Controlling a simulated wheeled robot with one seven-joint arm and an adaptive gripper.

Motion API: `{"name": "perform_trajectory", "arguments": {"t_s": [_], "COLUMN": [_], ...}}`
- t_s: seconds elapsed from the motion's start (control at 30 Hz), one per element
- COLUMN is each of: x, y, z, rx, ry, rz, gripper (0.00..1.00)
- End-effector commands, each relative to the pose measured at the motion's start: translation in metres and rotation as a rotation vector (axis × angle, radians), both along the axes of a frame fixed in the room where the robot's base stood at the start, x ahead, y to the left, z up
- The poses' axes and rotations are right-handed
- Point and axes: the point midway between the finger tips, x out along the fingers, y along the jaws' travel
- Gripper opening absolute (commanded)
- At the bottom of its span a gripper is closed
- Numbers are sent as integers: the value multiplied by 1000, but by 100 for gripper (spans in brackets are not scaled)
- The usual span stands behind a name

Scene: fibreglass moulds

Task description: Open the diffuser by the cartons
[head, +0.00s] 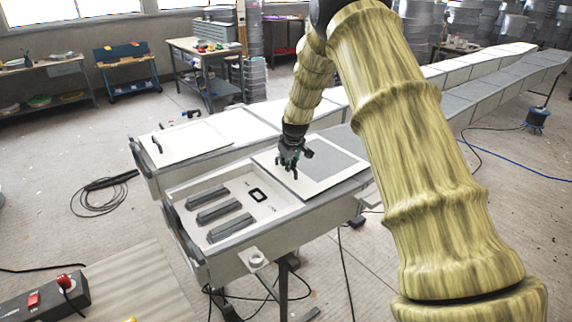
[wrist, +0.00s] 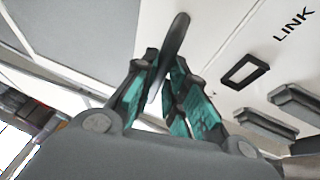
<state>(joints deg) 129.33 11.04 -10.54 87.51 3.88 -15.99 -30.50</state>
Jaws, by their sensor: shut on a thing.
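A long white housing (head: 205,262) in the head view has a white lid panel (head: 325,182) with a grey square lying over its right part. Left of the panel, the housing is uncovered and shows three grey bars (head: 208,197) and a black rectangular frame (head: 257,195). My gripper (head: 288,167) is at the panel's left end. In the wrist view my gripper (wrist: 168,85) is shut on a dark curved handle (wrist: 176,38). The black frame (wrist: 240,71) and the word LINK show to its right. I cannot make out any cartons.
A second long housing behind has a white panel (head: 188,142) with a dark handle (head: 156,145). A control box with a red knob (head: 65,281) sits at lower left. Cables (head: 105,190) lie on the floor. Workbenches (head: 205,60) stand at the back.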

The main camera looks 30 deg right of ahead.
Motion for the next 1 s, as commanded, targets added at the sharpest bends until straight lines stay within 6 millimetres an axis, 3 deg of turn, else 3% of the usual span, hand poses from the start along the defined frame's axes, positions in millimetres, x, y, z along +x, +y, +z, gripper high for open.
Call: {"name": "perform_trajectory", "arguments": {"t_s": [0.17, 0.2, 0.3, 0.67, 1.0], "x": [0, 0, 0, -1, -16], "y": [0, 0, 0, 0, 5], "z": [1, 1, 1, 3, 40], "rx": [-1, -1, -1, 0, 0], "ry": [-1, -2, -1, -1, -3], "rz": [0, 0, 0, -1, -1], "gripper": [0, 19, 35, 35, 35]}}
